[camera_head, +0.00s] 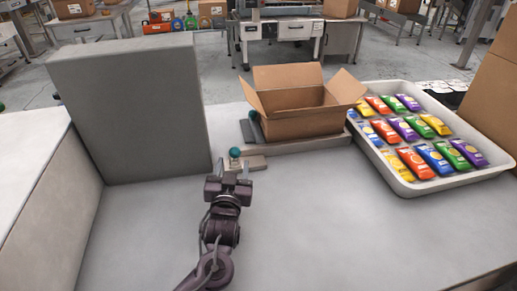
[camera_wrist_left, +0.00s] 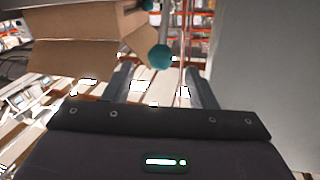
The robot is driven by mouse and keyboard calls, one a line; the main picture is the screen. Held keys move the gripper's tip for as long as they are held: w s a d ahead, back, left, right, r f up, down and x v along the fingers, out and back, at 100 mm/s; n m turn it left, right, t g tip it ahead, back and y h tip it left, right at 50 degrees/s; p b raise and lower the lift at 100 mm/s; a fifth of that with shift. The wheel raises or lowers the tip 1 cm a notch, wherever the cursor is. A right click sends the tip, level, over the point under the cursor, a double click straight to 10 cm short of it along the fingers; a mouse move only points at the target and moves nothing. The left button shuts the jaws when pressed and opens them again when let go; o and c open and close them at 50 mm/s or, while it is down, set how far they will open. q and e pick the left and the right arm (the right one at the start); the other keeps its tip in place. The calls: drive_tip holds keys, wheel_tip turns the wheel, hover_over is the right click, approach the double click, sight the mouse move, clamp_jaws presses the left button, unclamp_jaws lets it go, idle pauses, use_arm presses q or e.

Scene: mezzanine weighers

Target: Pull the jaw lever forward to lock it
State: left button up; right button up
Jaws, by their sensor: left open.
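The jaw lever shows as a teal ball knob (camera_head: 235,153) on a low fixture on the bench, just left of an open cardboard box (camera_head: 298,120). In the left wrist view a teal ball (camera_wrist_left: 160,57) hangs on a thin stem ahead of my fingers, between them in the picture. My left gripper (camera_head: 235,169) is open and empty, its fingers pointing at the knob from the near side. I cannot tell whether they touch it. The fixture's grey jaw plate (camera_head: 247,132) stands against the box's left side. My right gripper is out of view.
A grey upright panel (camera_head: 130,110) stands close on the left. A second teal ball (camera_head: 252,116) shows at the box's left edge. A white tray (camera_head: 405,187) of colourful packets lies on the right.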

sight(234, 156)
use_arm(q)
drive_tip(key=w+p, duration=0.1)
drive_tip(key=w, duration=0.6)
drive_tip(key=shift+d, duration=0.1)
drive_tip(key=shift+w+d, duration=0.1)
drive_tip(key=shift+w, duration=0.3)
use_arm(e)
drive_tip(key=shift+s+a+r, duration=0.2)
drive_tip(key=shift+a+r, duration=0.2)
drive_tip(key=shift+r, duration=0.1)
use_arm(q)
clamp_jaws()
